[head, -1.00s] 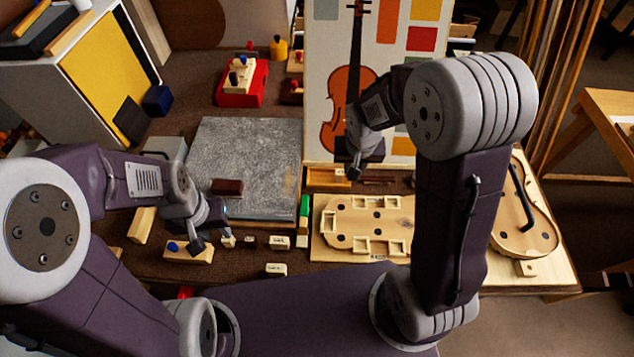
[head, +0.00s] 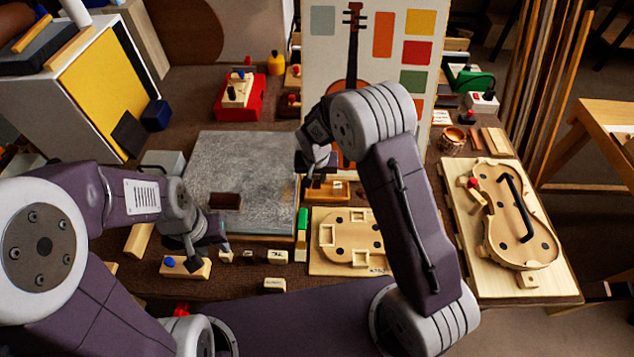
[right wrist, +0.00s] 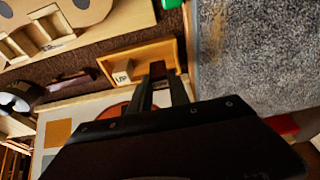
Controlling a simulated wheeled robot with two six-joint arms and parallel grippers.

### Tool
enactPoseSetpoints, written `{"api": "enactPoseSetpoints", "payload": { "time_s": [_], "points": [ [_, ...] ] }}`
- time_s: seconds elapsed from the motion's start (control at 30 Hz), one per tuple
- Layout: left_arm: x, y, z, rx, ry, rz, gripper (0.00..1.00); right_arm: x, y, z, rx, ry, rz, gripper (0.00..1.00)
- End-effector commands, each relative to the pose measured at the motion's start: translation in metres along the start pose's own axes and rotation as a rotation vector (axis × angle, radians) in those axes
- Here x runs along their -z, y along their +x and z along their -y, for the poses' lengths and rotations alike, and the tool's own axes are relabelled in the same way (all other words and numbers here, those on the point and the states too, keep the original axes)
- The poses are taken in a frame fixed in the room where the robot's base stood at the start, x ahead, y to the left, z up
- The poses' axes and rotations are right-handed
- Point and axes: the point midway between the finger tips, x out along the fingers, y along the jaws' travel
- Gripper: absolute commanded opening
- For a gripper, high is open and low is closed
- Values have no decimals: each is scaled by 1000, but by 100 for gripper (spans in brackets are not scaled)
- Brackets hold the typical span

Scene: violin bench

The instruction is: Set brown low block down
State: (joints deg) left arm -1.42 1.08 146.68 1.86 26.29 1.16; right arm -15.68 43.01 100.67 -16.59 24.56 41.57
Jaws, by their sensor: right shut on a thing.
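My right gripper (right wrist: 160,85) is shut on a small dark brown block (right wrist: 157,67), mostly hidden between the fingertips. It is over the shallow wooden tray (right wrist: 105,60) in the right wrist view; I cannot tell whether the block touches the tray floor. In the head view my right gripper (head: 312,180) is at the tray's left part (head: 346,191), in front of the violin poster. Another dark brown block (head: 225,201) lies on the grey slab. My left gripper (head: 208,252) is low at the left, open, close to a wooden block with a blue knob (head: 185,268).
A small labelled block (right wrist: 122,76) sits in the tray beside my right fingertips. The grey slab (head: 240,160) is left of the tray. A wooden board with cut-outs (head: 345,240) lies in front of it. A violin body (head: 515,225) lies on a board at the right.

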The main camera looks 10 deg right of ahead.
Motion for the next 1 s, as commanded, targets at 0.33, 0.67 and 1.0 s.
{"api": "enactPoseSetpoints", "payload": {
  "time_s": [0.33,0.67,1.0],
  "points": [
    [0,2,0,0,0,0,36,-8,28,0,0,0,2,0],
    [0,5,0,0,0,0,36,-9,31,0,0,0,2,44],
    [0,0,0,0,0,0,36,-7,22,0,0,0,0,44]
  ]
}}
